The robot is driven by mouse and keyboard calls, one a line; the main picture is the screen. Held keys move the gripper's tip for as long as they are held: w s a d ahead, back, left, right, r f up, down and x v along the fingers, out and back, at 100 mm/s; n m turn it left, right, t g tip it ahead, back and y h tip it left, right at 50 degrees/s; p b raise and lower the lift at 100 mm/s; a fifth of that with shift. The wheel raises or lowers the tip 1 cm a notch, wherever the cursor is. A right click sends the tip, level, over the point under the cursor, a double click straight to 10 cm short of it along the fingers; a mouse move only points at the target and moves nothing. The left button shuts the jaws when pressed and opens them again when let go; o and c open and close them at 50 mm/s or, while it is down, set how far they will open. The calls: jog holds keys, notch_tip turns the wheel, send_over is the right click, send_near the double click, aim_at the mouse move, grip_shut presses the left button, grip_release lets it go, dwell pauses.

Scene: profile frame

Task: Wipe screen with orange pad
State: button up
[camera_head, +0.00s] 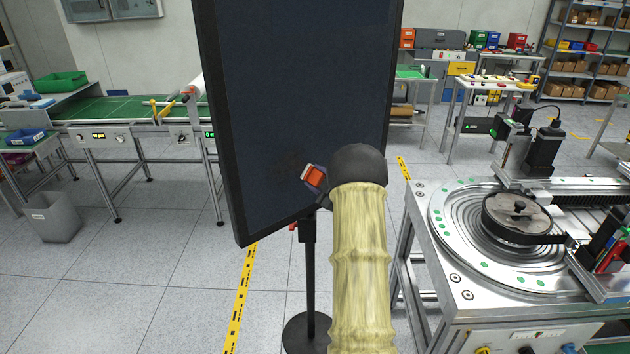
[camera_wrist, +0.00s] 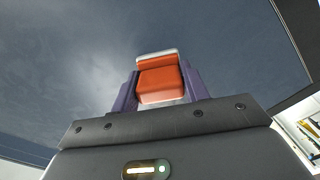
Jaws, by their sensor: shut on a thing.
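The screen (camera_head: 300,100) is a tall dark panel with a black frame on a black stand in the head view. In the wrist view the dark screen (camera_wrist: 60,70) fills most of the picture and has pale, cloudy smudges. My gripper (camera_head: 316,177) is in front of the lower part of the screen. The orange pad (camera_wrist: 160,80) sits between the two purple fingers of my gripper (camera_wrist: 158,92), and its pale far edge faces the screen. The pad (camera_head: 311,174) also shows small in the head view. I cannot tell whether it touches the screen. My arm hides part of the screen's lower right.
A metal workstation with a round turntable (camera_head: 505,240) stands close on the right. A green conveyor table (camera_head: 110,110) is behind on the left, with a grey bin (camera_head: 50,218) on the floor. The screen's round base (camera_head: 306,332) stands near yellow floor tape. The floor at the front left is clear.

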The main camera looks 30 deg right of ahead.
jog(key=d, duration=0.3)
jog(key=shift+w+b, duration=0.2)
jog(key=shift+b, duration=0.2)
jog(key=shift+a+r, duration=0.1)
jog(key=shift+r, duration=0.05)
jog(key=shift+r+p, duration=0.3)
jog(key=shift+r, duration=0.6)
jog(key=shift+a+f+b, duration=0.1)
jog(key=shift+a+b, duration=0.3)
jog(key=shift+a, duration=0.1)
jog(key=shift+s+a+b, duration=0.2)
jog(key=shift+a+b, duration=0.35)
jog(key=shift+a, duration=0.7)
